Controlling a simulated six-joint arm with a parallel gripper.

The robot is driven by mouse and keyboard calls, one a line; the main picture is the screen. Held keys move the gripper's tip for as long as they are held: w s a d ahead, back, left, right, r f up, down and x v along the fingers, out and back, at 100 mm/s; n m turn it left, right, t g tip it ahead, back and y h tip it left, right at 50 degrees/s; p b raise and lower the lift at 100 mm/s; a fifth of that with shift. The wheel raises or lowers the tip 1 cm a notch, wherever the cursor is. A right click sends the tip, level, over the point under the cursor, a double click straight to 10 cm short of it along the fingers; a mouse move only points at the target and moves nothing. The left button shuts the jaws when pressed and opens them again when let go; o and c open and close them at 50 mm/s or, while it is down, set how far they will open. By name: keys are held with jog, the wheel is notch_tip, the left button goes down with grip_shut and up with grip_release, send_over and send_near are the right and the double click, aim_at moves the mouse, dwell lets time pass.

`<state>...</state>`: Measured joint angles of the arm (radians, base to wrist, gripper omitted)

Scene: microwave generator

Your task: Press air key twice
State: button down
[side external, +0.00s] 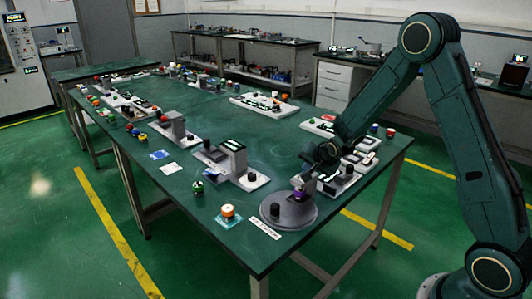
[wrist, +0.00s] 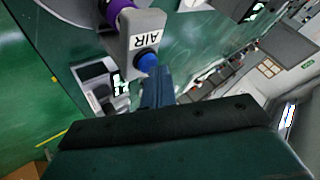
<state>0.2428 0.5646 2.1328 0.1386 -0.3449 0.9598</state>
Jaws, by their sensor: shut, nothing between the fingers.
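The air key is a blue round button (wrist: 147,61) on a light grey block (wrist: 143,34) marked AIR in the wrist view. My gripper (wrist: 154,76) is shut and empty, with its dark blue fingertips right at the button's lower edge in the picture. I cannot tell whether they touch it or whether it is pressed in. In the side view my gripper (side external: 303,186) points down over the edge of a round grey disc (side external: 287,222) at the table's near corner. A purple part (wrist: 117,10) sits beside the AIR block.
White modules (side external: 350,167) lie close by on the right.

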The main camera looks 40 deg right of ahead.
jog(key=shift+r, duration=0.85)
jog(key=shift+r, duration=0.1)
jog(key=shift+r, duration=2.45)
dwell(0.8)
notch_tip(320, 180, up, 4)
jog(key=shift+f, duration=0.1)
dwell(0.3)
jog(key=shift+f, duration=0.15)
jog(key=shift+f, duration=4.25)
